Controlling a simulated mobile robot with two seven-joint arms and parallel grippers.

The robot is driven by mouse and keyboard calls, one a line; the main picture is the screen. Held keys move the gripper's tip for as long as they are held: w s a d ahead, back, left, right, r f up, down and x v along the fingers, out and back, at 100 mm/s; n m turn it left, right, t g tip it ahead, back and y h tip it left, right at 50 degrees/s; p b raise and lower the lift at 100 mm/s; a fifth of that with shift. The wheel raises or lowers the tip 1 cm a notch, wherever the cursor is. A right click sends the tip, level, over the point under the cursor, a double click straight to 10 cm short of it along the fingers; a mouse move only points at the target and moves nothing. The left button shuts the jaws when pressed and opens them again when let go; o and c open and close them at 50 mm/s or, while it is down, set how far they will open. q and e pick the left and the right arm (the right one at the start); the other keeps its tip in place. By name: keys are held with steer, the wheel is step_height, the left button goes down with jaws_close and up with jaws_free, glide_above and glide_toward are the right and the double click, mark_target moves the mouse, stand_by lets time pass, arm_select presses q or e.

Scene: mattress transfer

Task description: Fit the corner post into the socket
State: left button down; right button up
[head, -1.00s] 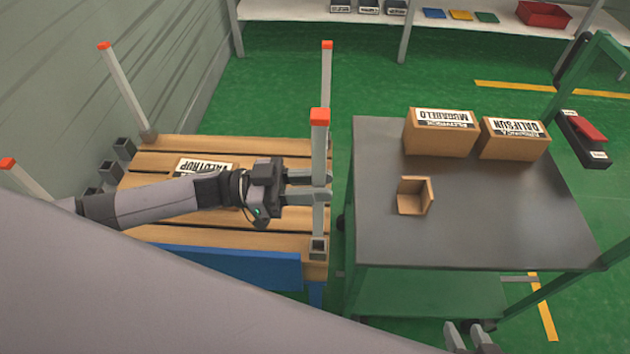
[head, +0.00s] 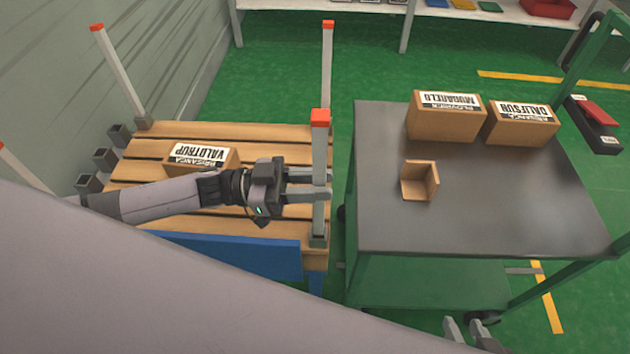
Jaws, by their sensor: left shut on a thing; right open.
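A grey corner post (head: 319,155) with a red-orange cap stands nearly upright at the near right corner of the slatted wooden pallet (head: 285,135). My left gripper (head: 325,185) reaches in from the left and is shut on the post around its middle. The post's lower end meets the grey socket (head: 318,241) at that corner; I cannot tell how deep it sits. My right gripper (head: 472,335) is open and empty at the bottom edge, below the cart; only its fingertips show.
Other capped posts stand at the far right (head: 328,70) and far left (head: 118,75) corners. A labelled carton (head: 190,160) lies on the pallet. A blue panel (head: 225,255) lies along its near side. The cart (head: 480,225) carries two cartons and a small open bracket (head: 418,182).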

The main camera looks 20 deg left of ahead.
arm_select(q)
steer(key=shift+p, duration=0.45)
stand_by(1.1)
steer(key=shift+f+b, duration=1.55)
steer(key=shift+f, duration=0.35)
steer(key=shift+r, duration=0.2)
step_height(320, 180, up, 3)
steer(key=p, duration=0.3)
stand_by(0.4)
steer(key=shift+p, duration=0.45)
stand_by(1.3)
